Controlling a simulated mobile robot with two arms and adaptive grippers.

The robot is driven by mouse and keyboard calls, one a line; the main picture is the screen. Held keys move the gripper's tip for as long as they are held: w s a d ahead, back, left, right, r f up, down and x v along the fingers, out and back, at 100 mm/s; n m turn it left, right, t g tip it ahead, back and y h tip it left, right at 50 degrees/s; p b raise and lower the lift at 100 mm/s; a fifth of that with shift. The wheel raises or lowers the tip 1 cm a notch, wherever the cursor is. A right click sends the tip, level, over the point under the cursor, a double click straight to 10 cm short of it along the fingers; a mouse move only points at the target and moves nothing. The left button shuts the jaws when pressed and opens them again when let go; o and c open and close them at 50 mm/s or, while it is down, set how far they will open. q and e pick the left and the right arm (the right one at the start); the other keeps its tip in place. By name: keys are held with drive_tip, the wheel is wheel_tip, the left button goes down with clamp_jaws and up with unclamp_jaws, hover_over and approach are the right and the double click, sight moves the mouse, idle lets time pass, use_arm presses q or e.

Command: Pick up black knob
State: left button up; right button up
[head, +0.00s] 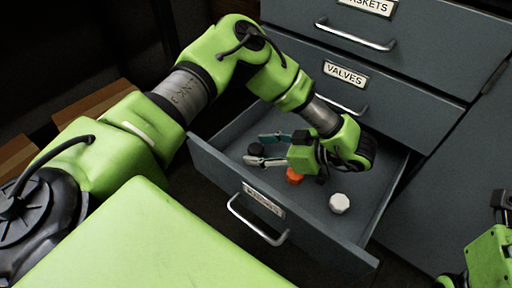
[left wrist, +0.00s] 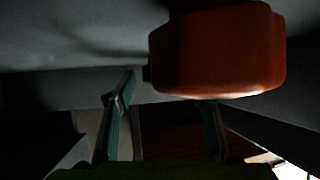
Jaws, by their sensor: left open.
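The black knob (head: 256,149) lies in the open drawer, near its left side. My left gripper (head: 254,151) is inside the drawer, open, with its two fingers pointing left. In the head view the black knob shows between the fingertips; I cannot tell how far it is from them in depth. In the left wrist view the open fingers (left wrist: 165,120) show against a dark background, and I cannot make out the black knob there. Part of my right gripper (head: 490,258) shows at the lower right edge, its jaws unclear.
An orange knob (head: 294,176) lies close under my left gripper and looms large in the left wrist view (left wrist: 217,50). A white knob (head: 339,203) lies farther right in the drawer (head: 312,215). Closed drawers, one labelled VALVES (head: 345,74), stand above and behind.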

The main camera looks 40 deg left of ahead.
use_arm(q)
drive_tip(key=shift+x, duration=0.9)
drive_tip(key=shift+r, duration=0.1)
drive_tip(key=c, duration=1.2)
drive_tip(key=shift+o, duration=0.2)
drive_tip(key=shift+r, duration=0.1)
